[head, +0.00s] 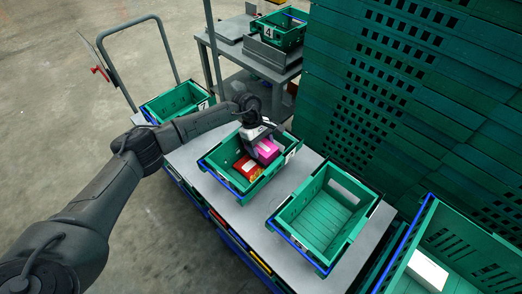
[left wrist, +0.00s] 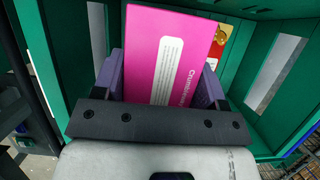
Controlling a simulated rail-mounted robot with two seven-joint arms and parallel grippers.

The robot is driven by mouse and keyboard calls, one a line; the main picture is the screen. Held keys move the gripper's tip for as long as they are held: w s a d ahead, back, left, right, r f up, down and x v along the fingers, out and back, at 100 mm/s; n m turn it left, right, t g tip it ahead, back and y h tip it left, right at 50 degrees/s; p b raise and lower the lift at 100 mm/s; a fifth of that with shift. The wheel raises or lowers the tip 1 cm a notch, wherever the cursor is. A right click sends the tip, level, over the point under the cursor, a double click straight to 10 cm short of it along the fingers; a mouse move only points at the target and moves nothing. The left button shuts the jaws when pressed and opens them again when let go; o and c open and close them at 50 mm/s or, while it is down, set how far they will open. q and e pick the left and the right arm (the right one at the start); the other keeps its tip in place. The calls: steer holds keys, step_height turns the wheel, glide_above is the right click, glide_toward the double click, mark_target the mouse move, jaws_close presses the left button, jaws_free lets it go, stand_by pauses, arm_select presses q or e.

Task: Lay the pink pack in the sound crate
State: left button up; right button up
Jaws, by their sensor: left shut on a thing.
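The pink pack (head: 267,149) is held by my left gripper (head: 261,145) at a green crate with a blue front rim (head: 222,179) on the table. In the left wrist view the pink pack (left wrist: 165,55) stands between the two purple fingers, with green crate walls (left wrist: 262,55) around it. A red and yellow pack (head: 246,167) lies in the same crate beside the pink one; it also shows in the left wrist view (left wrist: 221,43). I cannot tell whether the pink pack touches the crate floor. My right gripper is out of view. No crate is visibly marked sound.
An empty green crate (head: 324,218) stands to the right on the grey table (head: 253,218). Another crate with a white item (head: 428,270) is at the lower right. A crate marked 7 (head: 176,104) is behind on the left. Stacked green crates (head: 410,90) wall the back right.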

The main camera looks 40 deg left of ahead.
mark_target(261, 151)
arm_select(q)
step_height(261, 151, down, 2)
steer(key=shift+d, duration=0.1)
steer(key=shift+f, duration=0.1)
steer(key=shift+f+b, duration=0.4)
steer(key=shift+b, duration=0.2)
steer(key=o, duration=1)
steer(key=shift+r, duration=0.1)
